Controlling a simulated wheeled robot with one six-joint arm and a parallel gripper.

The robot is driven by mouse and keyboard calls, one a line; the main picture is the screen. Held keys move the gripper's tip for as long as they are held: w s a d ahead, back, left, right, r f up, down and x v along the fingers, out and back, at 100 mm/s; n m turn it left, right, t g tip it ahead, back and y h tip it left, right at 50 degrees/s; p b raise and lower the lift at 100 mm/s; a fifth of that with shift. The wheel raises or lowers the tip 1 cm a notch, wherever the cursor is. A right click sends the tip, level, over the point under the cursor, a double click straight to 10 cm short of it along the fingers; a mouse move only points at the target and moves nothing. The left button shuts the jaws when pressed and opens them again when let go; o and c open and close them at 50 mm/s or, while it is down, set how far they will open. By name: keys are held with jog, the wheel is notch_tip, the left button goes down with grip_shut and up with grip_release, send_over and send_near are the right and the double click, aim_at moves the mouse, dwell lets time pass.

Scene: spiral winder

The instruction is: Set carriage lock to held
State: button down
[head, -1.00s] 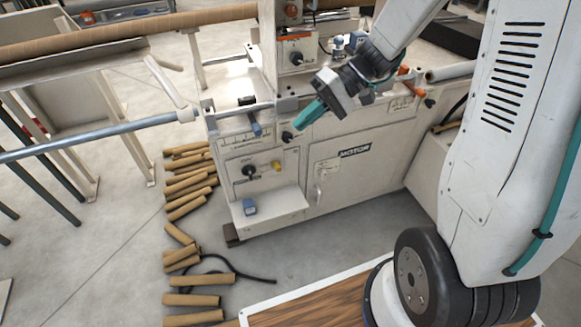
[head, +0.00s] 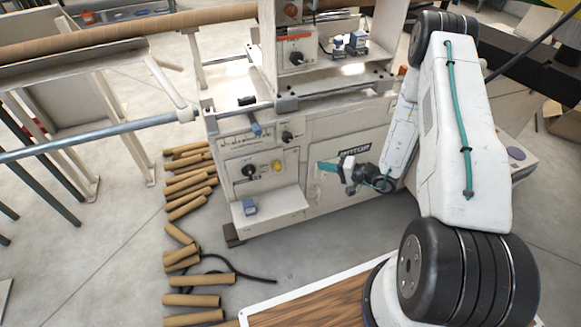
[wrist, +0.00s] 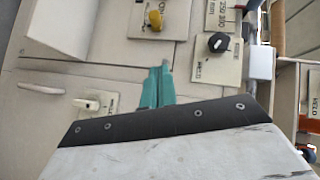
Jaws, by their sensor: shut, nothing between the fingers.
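My gripper (head: 322,166) has teal fingers closed together, with nothing between them. It is in front of the cream machine's door panel, right of the yellow knob (head: 277,166). In the wrist view the shut fingers (wrist: 158,75) point toward the panel, between a black knob (wrist: 219,42) and a pale lever (wrist: 88,103) on a small plate. The yellow knob (wrist: 155,18) is above them. I cannot tell which control is the carriage lock; the labels are too small or blurred to read.
A black knob (head: 287,136) and another black knob (head: 249,170) are on the machine's front. Cardboard tubes (head: 188,190) lie on the floor at left. The floor before the door is clear.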

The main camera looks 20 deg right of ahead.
dwell(0.3)
send_near(280, 162)
jog(key=w, duration=0.3)
jog(key=a, duration=0.1)
jog(key=a+f, duration=0.1)
jog(key=shift+w+a+f, duration=0.2)
jog(key=shift+a+f, duration=0.05)
jog(key=shift+f, duration=0.1)
jog(key=shift+a+f, duration=0.25)
jog(key=shift+a, duration=0.5)
